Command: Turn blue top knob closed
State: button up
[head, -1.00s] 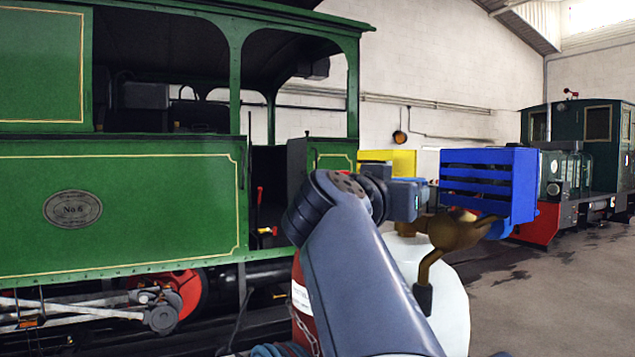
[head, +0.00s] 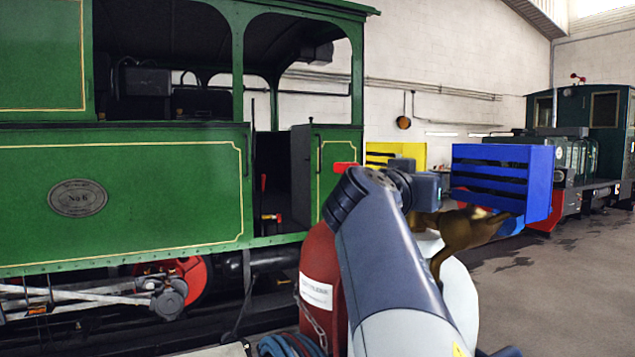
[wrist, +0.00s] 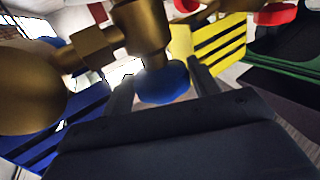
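The blue knob (wrist: 163,82) is in the middle of the wrist view, at the end of a brass valve body (wrist: 142,32). My gripper (wrist: 160,84) has its two dark fingers apart, one on each side of the knob. I cannot tell whether either finger touches it. In the head view, my arm and wrist hide the fingers and the blue knob. The brass fitting (head: 462,230) shows there just right of my wrist, above a white rounded tank (head: 462,300).
A blue slatted box (head: 510,180) stands right of my wrist, with a yellow slatted box (head: 382,153) behind it. A red cylinder (head: 320,260) is left of my arm. A green locomotive (head: 150,190) fills the left. Open floor (head: 570,290) lies to the right.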

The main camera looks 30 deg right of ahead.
jog(key=shift+c, duration=0.9)
jog(key=shift+f+g+b, duration=0.1)
jog(key=shift+g+b, duration=0.2)
jog(key=shift+b, duration=0.1)
